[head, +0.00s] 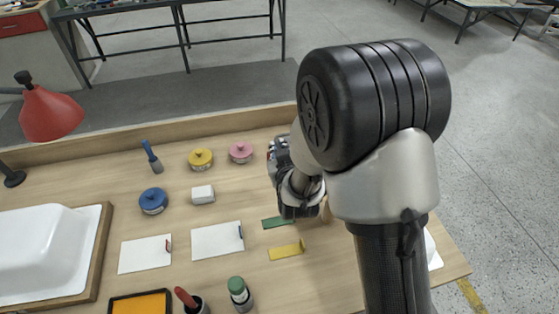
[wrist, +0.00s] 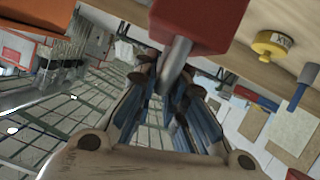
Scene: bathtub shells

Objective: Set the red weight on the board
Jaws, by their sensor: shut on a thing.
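A red block with a grey metal stem, which looks like the red weight (wrist: 200,20), fills the top middle of the wrist view. My gripper (wrist: 165,85) is shut on its stem. In the head view my gripper (head: 282,160) is over the bench, right of the pink tin, and my arm hides most of what it holds. A wooden board (head: 100,248) under a white tub shell (head: 45,250) lies at the left of the bench. I cannot tell whether this is the task's board. A white piece (head: 432,250) at the right is mostly hidden by my arm.
Blue (head: 153,200), yellow (head: 200,159) and pink (head: 240,152) tins, a white block (head: 202,194) and a blue-handled brush (head: 151,156) stand on the bench. Two white sheets (head: 217,240), green and yellow strips (head: 287,251) and a red lamp (head: 50,113) are also there.

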